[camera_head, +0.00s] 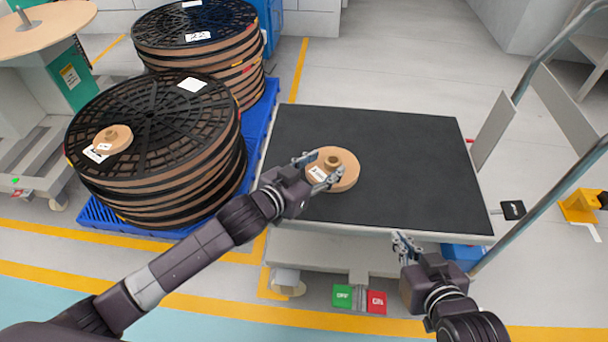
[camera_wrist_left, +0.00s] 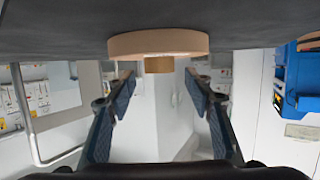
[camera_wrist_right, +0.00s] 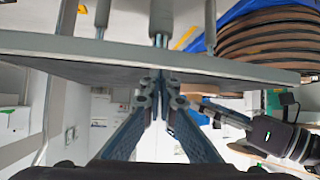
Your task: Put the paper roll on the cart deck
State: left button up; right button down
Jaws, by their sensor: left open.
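A tan paper roll (camera_head: 345,166) with a small raised hub and a white label lies flat on the black cart deck (camera_head: 410,150), near its left side. The roll also shows in the left wrist view (camera_wrist_left: 190,43), resting against the deck (camera_wrist_left: 60,30). My left gripper (camera_head: 320,169) is open at the roll's near-left side, its fingers spread to either side of the hub's line in the left wrist view (camera_wrist_left: 158,78). I see no grip on the roll. My right gripper (camera_head: 404,245) is shut and empty by the deck's front edge.
Stacks of black reels (camera_head: 150,120) stand on a blue pallet (camera_head: 262,125) left of the cart. Another small tan roll (camera_head: 113,138) lies on the nearer stack. The cart's metal handle (camera_head: 545,200) rises at the right. Most of the deck is clear.

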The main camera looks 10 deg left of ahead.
pick_arm(q)
jog(key=p+v, duration=0.2)
jog(key=v, duration=0.7)
jog(key=shift+s+r, duration=0.1)
pick_arm(e)
jog(key=s+d+f+g, duration=0.2)
jog(key=s+f+g, duration=0.1)
jog(key=s, duration=0.2)
jog(key=s+d+f+g+h, duration=0.1)
jog(key=s+f+g, duration=0.1)
jog(key=s+f, duration=0.2)
jog(key=shift+s+d+g+h, duration=0.3)
jog(key=shift+s+d+g, duration=0.1)
jog(key=shift+s, duration=0.45)
pick_arm(q)
jog(key=shift+a, duration=0.1)
pick_arm(e)
jog(key=shift+a, duration=0.1)
